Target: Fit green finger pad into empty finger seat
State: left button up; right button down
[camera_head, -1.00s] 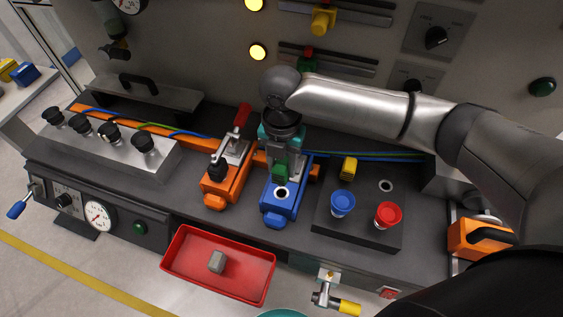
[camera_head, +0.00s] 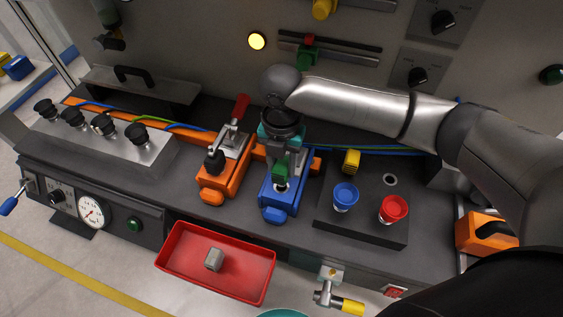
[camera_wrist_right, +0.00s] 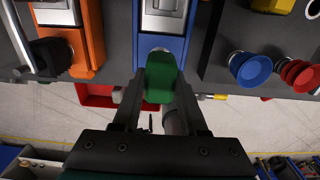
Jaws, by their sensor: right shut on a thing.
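The green finger pad (camera_head: 281,171) is held between the fingers of my right gripper (camera_head: 281,162). It also shows in the right wrist view (camera_wrist_right: 162,78), between both fingertips. The pad is over the front part of the blue fixture (camera_head: 274,200). Just below it, a round pale-rimmed spot (camera_head: 281,186) on the blue fixture is partly covered by the pad; this looks like the seat. I cannot tell whether pad and fixture touch. My left gripper is not in view.
An orange fixture (camera_head: 213,192) with a red-handled lever stands left of the blue one. To the right, a dark block (camera_head: 362,226) bears blue, red and yellow pieces. A red tray (camera_head: 180,262) with a grey block is in front.

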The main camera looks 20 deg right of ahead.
aim_at(281, 193)
jog(key=shift+f, duration=0.25)
jog(key=shift+f+b, duration=0.65)
jog(key=shift+f, duration=1.05)
jog(key=shift+f, duration=0.1)
jog(key=shift+c, duration=1.8)
grip_release()
